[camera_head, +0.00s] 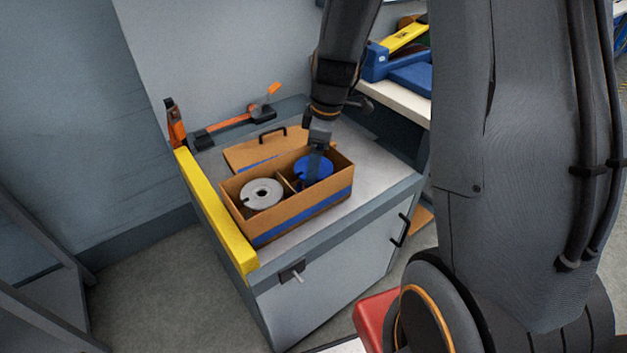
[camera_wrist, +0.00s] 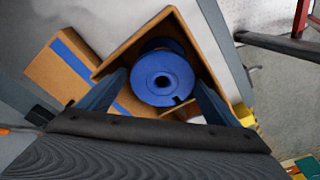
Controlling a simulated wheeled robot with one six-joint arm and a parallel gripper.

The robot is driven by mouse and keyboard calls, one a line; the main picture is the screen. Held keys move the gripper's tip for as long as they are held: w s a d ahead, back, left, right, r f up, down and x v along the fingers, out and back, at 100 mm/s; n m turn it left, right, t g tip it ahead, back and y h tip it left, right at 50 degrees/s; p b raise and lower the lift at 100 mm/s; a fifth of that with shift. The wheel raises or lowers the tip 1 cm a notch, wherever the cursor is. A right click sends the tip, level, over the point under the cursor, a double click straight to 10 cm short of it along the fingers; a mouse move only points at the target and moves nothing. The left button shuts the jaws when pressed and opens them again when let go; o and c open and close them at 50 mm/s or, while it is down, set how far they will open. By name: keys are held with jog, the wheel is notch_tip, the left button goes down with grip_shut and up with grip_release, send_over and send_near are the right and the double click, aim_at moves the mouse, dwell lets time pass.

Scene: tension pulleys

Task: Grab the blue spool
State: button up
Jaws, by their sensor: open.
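The blue spool (camera_head: 314,171) sits in the right compartment of an open brown box (camera_head: 292,215) on top of a cabinet. In the wrist view the blue spool (camera_wrist: 162,77) lies between the two fingers, its round face and centre hole toward the camera. My gripper (camera_head: 316,165) is over the right compartment and partly covers the spool in the head view. In the wrist view my gripper (camera_wrist: 155,80) is open, with one finger on each side of the spool. I cannot tell whether either finger touches it.
A grey spool (camera_head: 262,193) sits in the left compartment, beyond a divider. A brown lid or panel with a black handle (camera_head: 270,141) lies behind the box. A yellow bar (camera_head: 217,213) edges the cabinet's left side. An orange tool (camera_head: 230,124) lies at the back.

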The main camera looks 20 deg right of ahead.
jog(key=shift+a+f+p, duration=0.25)
jog(key=shift+f, duration=1.35)
jog(key=shift+a+f+p, duration=0.2)
jog(key=shift+f, duration=1.35)
jog(key=c, duration=1.4)
